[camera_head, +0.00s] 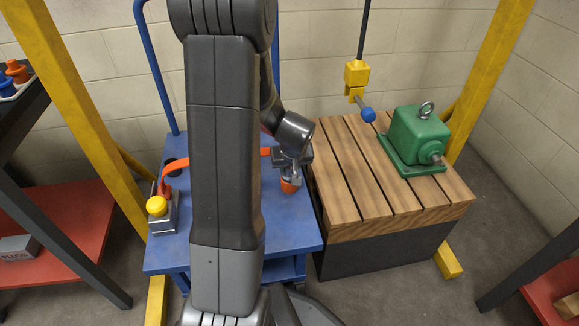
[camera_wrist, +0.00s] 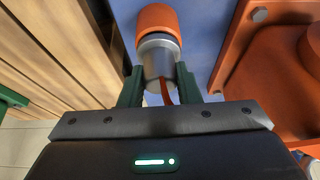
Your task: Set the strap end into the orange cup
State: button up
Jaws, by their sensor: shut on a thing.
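My gripper (camera_wrist: 158,80) is shut on the silver strap end (camera_wrist: 157,58), with one green finger on each side of it. An orange strap (camera_head: 179,164) runs from a ratchet with a yellow knob on the blue cart, passes behind my arm and shows again just left of my gripper (camera_head: 291,176). The orange cup (camera_head: 290,187) is directly below my gripper in the head view. In the wrist view the cup (camera_wrist: 157,19) lies just beyond the strap end and lines up with it. I cannot tell whether the strap end is inside the cup or just above it.
The blue cart top (camera_head: 200,250) is partly hidden by my arm. A slatted wooden pallet (camera_head: 345,165) bears a green motor (camera_head: 418,135) on the right. A yellow hoist hook block (camera_head: 356,75) hangs above it. An orange bolted part (camera_wrist: 240,50) is near my gripper in the wrist view.

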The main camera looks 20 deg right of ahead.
jog(key=shift+f+b, duration=0.4)
jog(key=o, duration=1.1)
jog(key=shift+r, duration=0.1)
jog(key=shift+r+p, duration=0.5)
jog(key=shift+p, duration=0.2)
jog(key=p+v, duration=0.3)
jog(key=v, duration=0.8)
jog(key=shift+s+a+r+p, duration=0.1)
jog(key=shift+s+r+p, duration=0.15)
jog(key=shift+p, duration=0.1)
